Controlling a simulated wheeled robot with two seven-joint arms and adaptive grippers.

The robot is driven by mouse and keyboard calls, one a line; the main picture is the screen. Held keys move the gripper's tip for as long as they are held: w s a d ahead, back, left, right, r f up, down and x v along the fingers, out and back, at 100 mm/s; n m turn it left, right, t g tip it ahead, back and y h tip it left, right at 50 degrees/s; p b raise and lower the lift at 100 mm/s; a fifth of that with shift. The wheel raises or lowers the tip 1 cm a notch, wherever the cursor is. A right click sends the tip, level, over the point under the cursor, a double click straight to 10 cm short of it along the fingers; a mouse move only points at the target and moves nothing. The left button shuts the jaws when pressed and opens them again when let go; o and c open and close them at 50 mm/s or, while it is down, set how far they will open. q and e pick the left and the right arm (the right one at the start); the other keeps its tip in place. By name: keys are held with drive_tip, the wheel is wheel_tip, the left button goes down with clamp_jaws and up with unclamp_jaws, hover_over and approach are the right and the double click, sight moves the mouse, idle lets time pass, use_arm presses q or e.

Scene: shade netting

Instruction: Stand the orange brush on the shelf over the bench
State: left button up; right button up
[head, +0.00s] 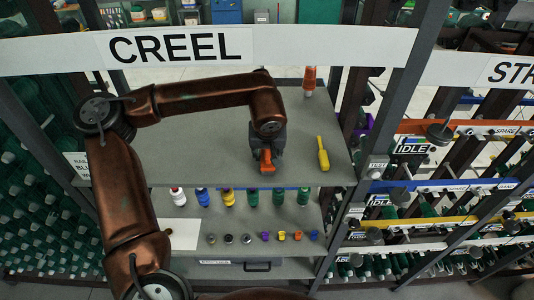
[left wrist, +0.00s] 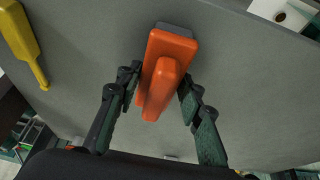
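The orange brush (head: 266,162) is over the grey shelf (head: 205,140) above the bench. In the left wrist view the orange brush (left wrist: 163,72) lies between the two fingers of my left gripper (left wrist: 160,78), with its grey end toward the top. The fingers look pressed against its two sides. In the head view my left gripper (head: 265,150) points down and hides part of the brush. I cannot tell whether the brush touches the shelf. My right gripper is not in view.
A yellow brush (head: 322,154) lies on the shelf to the right. An orange object (head: 309,80) stands at its far right corner. The shelf's left part is clear.

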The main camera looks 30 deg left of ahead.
use_arm(q)
drive_tip(key=o, duration=0.3)
drive_tip(key=shift+w, duration=0.2)
drive_tip(key=shift+o, duration=0.3)
drive_tip(key=shift+s+d+r, duration=0.1)
drive_tip(key=shift+s+r, duration=0.05)
drive_tip(key=shift+r, duration=0.3)
drive_tip(key=b+v, duration=0.1)
drive_tip(key=v, duration=1)
drive_tip(key=shift+b, duration=0.4)
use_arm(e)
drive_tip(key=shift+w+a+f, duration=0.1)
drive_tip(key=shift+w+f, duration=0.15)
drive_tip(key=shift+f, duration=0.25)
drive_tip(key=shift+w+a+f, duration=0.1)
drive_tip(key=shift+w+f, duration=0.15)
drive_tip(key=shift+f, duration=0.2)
